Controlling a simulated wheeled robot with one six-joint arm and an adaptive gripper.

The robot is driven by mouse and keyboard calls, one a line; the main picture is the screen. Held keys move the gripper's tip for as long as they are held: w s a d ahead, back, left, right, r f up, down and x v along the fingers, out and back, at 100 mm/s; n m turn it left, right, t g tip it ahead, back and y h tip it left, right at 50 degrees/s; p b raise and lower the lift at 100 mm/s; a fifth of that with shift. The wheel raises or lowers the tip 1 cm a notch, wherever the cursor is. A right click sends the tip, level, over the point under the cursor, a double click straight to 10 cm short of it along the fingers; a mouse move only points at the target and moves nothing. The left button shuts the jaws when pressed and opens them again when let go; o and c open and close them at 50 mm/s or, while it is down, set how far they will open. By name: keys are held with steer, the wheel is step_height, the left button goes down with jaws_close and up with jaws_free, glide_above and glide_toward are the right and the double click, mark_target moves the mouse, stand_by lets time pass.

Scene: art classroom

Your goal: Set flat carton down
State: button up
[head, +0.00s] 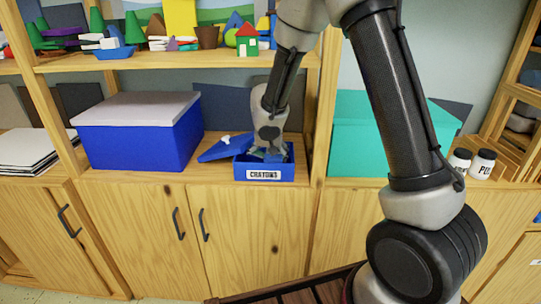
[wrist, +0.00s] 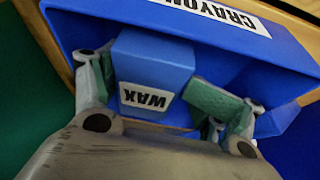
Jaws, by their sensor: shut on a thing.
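A blue carton with a white WAX label (wrist: 152,65) sits between the green finger pads of my gripper (wrist: 157,88) in the wrist view. My gripper is shut on it. The carton is inside or just over an open blue box labelled CRAYONS (head: 240,170), whose wall also shows in the wrist view (wrist: 95,25). In the head view my gripper (head: 270,150) reaches down into this box and hides most of the carton. I cannot tell whether the carton touches the box floor.
A blue lid with a white knob (head: 215,151) leans at the box's left. A larger blue bin with a grey lid (head: 135,140) stands further left, and a teal bin (head: 350,140) stands right past the upright post (head: 320,110). Toys fill the shelf above.

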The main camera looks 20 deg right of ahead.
steer(key=shift+f, duration=0.35)
steer(key=o, duration=1.2)
steer(key=shift+r, duration=0.6)
steer(key=v, duration=1.2)
steer(key=shift+s, duration=0.15)
